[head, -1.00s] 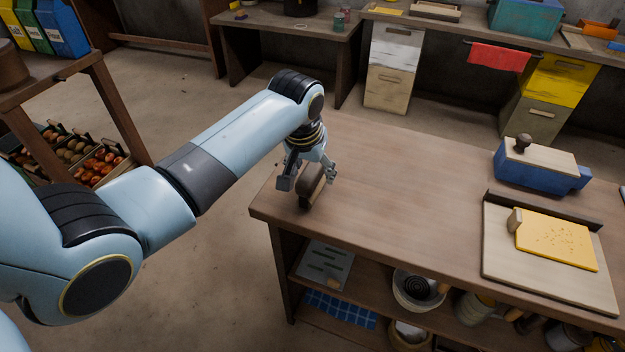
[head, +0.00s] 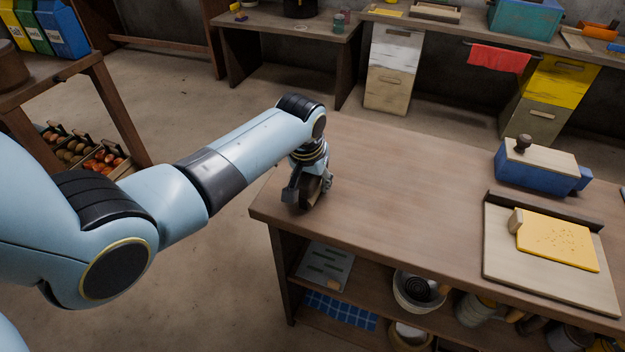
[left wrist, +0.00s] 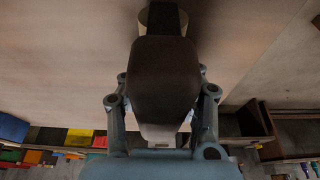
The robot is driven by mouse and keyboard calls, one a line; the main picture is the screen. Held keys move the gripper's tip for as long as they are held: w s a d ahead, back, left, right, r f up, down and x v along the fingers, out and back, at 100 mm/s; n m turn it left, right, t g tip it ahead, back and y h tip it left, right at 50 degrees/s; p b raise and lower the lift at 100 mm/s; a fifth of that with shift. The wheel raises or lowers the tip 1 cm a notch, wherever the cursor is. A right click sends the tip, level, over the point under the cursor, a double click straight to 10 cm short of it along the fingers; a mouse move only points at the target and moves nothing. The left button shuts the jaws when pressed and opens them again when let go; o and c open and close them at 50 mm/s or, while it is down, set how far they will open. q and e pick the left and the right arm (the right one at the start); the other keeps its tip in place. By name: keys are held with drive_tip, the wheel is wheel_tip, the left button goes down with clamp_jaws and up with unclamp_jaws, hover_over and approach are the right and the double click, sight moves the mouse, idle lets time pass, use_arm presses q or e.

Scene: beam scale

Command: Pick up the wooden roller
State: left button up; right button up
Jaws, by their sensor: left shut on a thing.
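The wooden roller (head: 310,189) is at the near left corner of the workbench and shows as a small dark brown piece between my fingers. In the left wrist view its dark block (left wrist: 165,75) fills the middle, with a paler round part (left wrist: 150,18) at the top edge. My left gripper (head: 306,197) points down over the bench and is shut on the roller, one finger on each side. The fingers hide much of the roller in the head view. I cannot tell whether it touches the bench top. My right gripper is not in view.
The workbench (head: 410,190) is bare from the gripper across to the right. A blue box with a knobbed wooden lid (head: 540,170) and a board (head: 500,265) carrying a yellow sheet (head: 560,245) stand at the right.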

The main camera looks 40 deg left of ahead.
use_arm(q)
clamp_jaws()
drive_tip(key=shift+r, duration=0.55)
drive_tip(key=v, duration=0.3)
drive_tip(key=shift+w+d+r, duration=0.1)
drive_tip(key=shift+d+r, duration=0.3)
drive_tip(key=shift+d, duration=0.05)
drive_tip(key=s+d+r, duration=0.6)
drive_tip(key=d, duration=0.2)
drive_tip(key=shift+s+r, duration=0.15)
drive_tip(key=shift+d, duration=0.1)
